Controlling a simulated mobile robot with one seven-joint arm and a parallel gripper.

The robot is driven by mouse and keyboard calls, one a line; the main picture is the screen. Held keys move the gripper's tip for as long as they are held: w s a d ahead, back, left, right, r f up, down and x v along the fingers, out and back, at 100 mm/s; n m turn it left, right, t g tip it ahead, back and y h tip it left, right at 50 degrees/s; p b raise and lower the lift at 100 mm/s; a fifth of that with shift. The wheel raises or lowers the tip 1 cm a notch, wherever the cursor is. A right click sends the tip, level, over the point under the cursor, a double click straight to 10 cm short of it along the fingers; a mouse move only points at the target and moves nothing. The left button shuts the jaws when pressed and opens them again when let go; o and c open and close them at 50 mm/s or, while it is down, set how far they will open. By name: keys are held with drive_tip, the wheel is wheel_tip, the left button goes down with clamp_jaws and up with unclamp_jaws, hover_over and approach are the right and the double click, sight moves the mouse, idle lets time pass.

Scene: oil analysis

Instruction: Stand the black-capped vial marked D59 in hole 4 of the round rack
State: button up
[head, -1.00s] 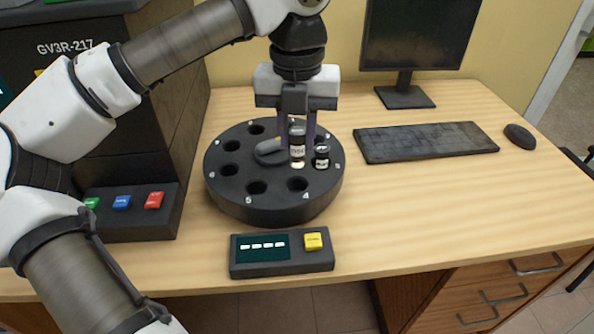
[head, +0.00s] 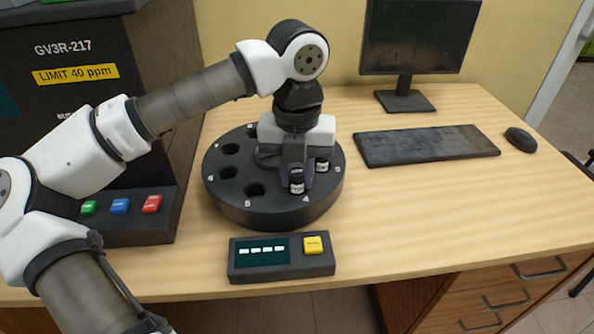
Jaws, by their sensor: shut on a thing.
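The held vial (head: 297,184) has a dark cap and a pale label whose marking is too small to read. My gripper (head: 297,172) is shut on it, pointing down. The vial is upright at the hole beside the number 4, at the front right of the black round rack (head: 225,201). Its lower end appears to be in that hole, though I cannot tell how deep. A second dark-capped vial (head: 322,165) stands in the hole near number 3, partly behind my gripper.
A small display box with a yellow button (head: 313,245) sits just in front of the rack. A dark machine (head: 80,100) stands at the left. A keyboard (head: 425,144), monitor (head: 420,35) and mouse (head: 520,138) are at the right. The right front desk is clear.

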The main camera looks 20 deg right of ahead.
sight(297, 171)
drive_tip(key=o, duration=1)
drive_tip(key=shift+r, duration=0.1)
wheel_tip(297, 171, up, 12)
drive_tip(key=shift+r+p, duration=0.1)
drive_tip(key=shift+p, duration=0.8)
